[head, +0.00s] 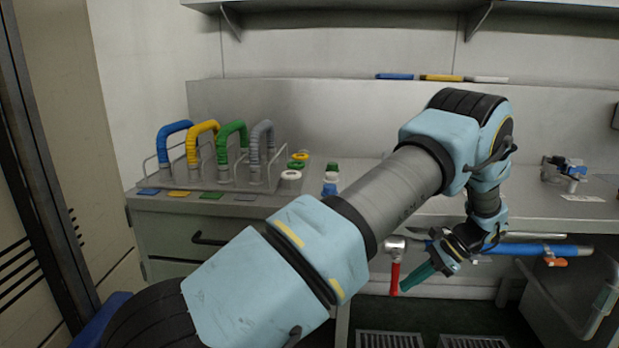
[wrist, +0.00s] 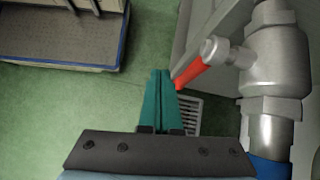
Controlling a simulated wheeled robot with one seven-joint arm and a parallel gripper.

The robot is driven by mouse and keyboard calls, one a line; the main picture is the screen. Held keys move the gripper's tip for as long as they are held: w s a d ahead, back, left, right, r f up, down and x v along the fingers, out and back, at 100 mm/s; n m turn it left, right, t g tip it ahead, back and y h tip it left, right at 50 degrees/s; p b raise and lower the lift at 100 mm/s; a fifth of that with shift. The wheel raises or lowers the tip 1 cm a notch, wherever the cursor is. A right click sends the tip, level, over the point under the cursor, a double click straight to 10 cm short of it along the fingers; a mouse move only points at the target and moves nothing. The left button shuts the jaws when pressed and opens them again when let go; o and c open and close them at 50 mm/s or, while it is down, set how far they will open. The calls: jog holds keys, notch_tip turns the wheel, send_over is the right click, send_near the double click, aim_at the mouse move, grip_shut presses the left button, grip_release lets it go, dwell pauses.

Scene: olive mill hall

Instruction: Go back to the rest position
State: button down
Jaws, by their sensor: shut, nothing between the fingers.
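My gripper (head: 419,276) is low in front of the counter (head: 400,208) in the head view, at the end of my bent arm. Its green fingers are together and empty, and they also show in the wrist view (wrist: 163,90). A valve with a red lever (head: 395,276) is just left of the fingertips in the head view. In the wrist view the red lever (wrist: 190,74) lies close to the right of the fingertips; I cannot tell whether they touch. The metal valve body (wrist: 275,65) is at the right there.
A blue pipe (head: 540,250) runs along the counter front to the right. Coloured hoses (head: 232,140) stand in a rack at the back left. Small rings and caps (head: 292,176) sit on the counter. A shelf (head: 400,5) hangs above. Floor grates (head: 390,339) lie below.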

jog(key=s+a+r+n+g+h+p, duration=0.1)
jog(key=a+r+n+h+p, duration=0.15)
jog(key=a+r+n, duration=0.4)
jog(key=a+r+n+g+h+p, duration=0.1)
jog(key=a+r+n+h+p, duration=0.2)
jog(key=a+r, duration=0.7)
jog(key=s+a+r+n+t+h+p, duration=0.1)
jog(key=s+a+r+n, duration=0.2)
jog(key=a, duration=0.5)
jog(key=s+a+r+n+t+h, duration=0.2)
jog(key=s+a+r+n, duration=0.2)
jog(key=s+a, duration=0.2)
jog(key=shift+s+a+p, duration=0.25)
jog(key=shift+a+p, duration=0.1)
jog(key=shift+a, duration=0.55)
